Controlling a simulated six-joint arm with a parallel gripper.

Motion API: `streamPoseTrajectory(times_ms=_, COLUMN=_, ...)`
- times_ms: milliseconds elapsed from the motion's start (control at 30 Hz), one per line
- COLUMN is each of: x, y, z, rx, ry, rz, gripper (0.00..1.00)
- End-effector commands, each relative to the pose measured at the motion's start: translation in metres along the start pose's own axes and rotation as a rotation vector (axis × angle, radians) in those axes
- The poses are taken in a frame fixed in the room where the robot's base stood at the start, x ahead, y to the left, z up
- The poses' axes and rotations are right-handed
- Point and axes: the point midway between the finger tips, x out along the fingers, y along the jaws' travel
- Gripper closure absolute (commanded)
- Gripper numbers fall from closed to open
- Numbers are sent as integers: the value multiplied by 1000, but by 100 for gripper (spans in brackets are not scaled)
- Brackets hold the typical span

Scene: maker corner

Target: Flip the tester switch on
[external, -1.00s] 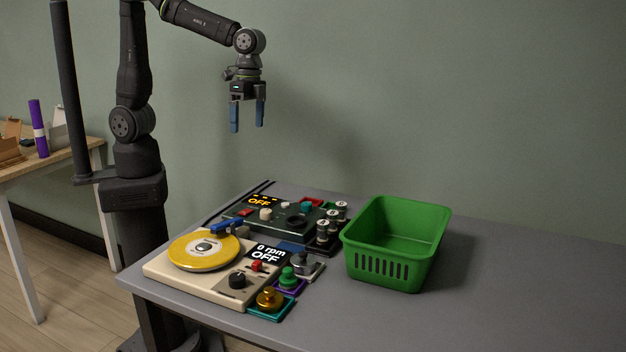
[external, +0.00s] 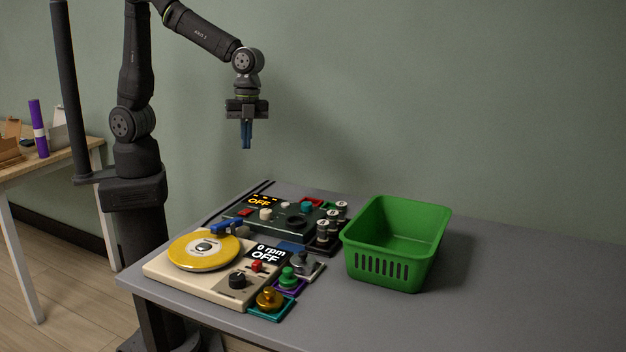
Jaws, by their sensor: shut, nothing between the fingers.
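The dark tester box (external: 268,230) lies flat at the back of the grey table. Its small display (external: 259,202) reads OFF in orange. A red switch (external: 245,212) sits on its left part, below the display; I cannot make out its lever position. A pale knob (external: 265,214), a teal part and a dark round socket are also on its top. My gripper (external: 246,147) hangs pointing down in the air above the tester, well clear of it. Its blue fingers are shut together and hold nothing.
A cream turntable (external: 215,285) with a yellow disc stands in front; its display reads 0 rpm OFF. Several coloured knobs on bases (external: 269,299) and a black rack (external: 325,244) of small cylinders sit to the right. A green basket (external: 395,245) stands further right. The right of the table is clear.

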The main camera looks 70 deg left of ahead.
Motion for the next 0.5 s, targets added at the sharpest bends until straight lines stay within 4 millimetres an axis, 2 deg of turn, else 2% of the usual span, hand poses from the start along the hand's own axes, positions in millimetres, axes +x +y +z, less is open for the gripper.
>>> streamPoseTrajectory(times_ms=300, x=28, y=5, z=-3, rx=492, ry=-1, rz=2, gripper=100)
streamPoseTrajectory(times_ms=500, x=38, y=6, z=-4, rx=671, ry=-1, rz=1, gripper=100)
